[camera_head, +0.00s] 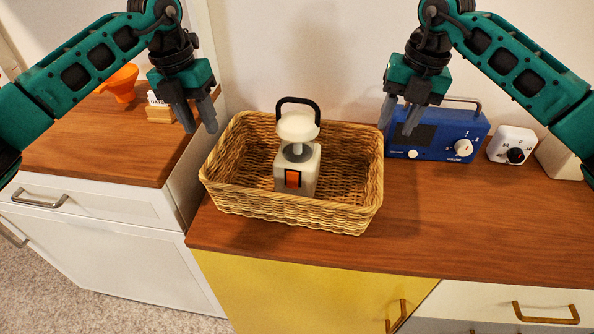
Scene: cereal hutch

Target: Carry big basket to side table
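The big wicker basket (270,207) stands on the wooden top of the yellow and white cabinet, near its left end. A white device with an orange switch and a black handle (297,165) sits inside it. My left gripper (200,120) is above and left of the basket's back left corner, its two fingers apart and empty. My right gripper (398,122) is near the basket's back right corner, in front of the blue radio. Its fingers look apart and hold nothing visible. I cannot tell whether either gripper touches the rim. No piece is clearly identifiable as the side table.
A blue radio (445,131) and a white dial timer (511,145) stand right of the basket. On the lower left wooden-topped cabinet (90,145) are an orange funnel (121,84) and a small labelled holder (158,107). The counter's front right (470,235) is clear.

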